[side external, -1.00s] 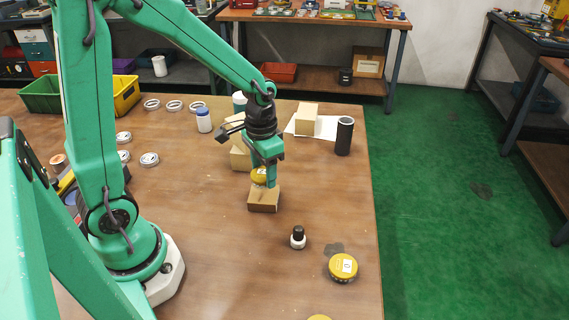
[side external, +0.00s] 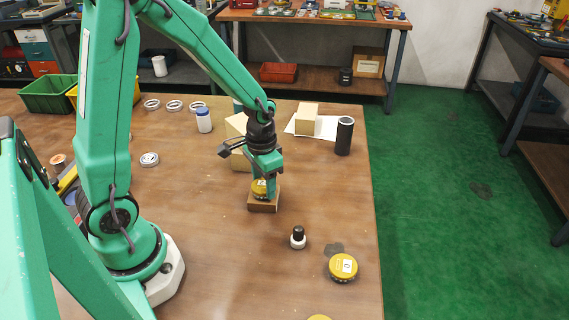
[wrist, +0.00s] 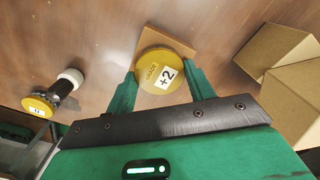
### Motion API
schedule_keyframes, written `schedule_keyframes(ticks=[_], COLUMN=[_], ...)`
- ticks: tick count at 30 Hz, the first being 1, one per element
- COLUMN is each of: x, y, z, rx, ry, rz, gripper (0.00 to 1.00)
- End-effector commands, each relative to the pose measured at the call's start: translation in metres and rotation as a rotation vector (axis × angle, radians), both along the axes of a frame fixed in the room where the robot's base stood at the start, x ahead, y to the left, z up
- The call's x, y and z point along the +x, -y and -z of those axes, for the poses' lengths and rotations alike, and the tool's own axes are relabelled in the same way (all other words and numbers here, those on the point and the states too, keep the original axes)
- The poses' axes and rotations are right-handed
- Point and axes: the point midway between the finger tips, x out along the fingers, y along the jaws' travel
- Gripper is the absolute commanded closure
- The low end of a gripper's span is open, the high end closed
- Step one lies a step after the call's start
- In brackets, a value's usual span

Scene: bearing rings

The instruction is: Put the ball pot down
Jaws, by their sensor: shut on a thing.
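The ball pot (side external: 260,187) is a round yellow-lidded pot. In the wrist view its lid (wrist: 158,72) carries a white "+2" label. My gripper (side external: 265,189) is shut on it, with one green finger on each side of the pot in the wrist view (wrist: 162,80). The pot is upright, low over a small brown block (side external: 263,207), which shows behind it in the wrist view (wrist: 176,40). The pot hides much of the block's top, and I cannot tell whether the two touch.
A black-and-white bottle (side external: 298,240) and another yellow pot (side external: 342,268) stand towards the front right. Cardboard boxes (side external: 239,160) stand close behind my gripper. A black cylinder (side external: 344,138) stands at the back right. Table right of the block is clear.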

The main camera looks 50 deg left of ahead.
Motion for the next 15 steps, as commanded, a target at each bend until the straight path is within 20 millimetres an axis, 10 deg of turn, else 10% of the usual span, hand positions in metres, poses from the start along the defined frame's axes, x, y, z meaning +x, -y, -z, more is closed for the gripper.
schedule_keyframes(ticks=[8,9,15], x=[0.0000,-0.0002,0.0000], y=[0.0000,0.0000,0.0000], z=[0.0023,0.0030,0.0026], rx=[0.000,0.000,0.000], ry=[-0.001,-0.001,-0.001], rz=[0.000,0.000,0.000], gripper=[0.73,0.45,0.25])
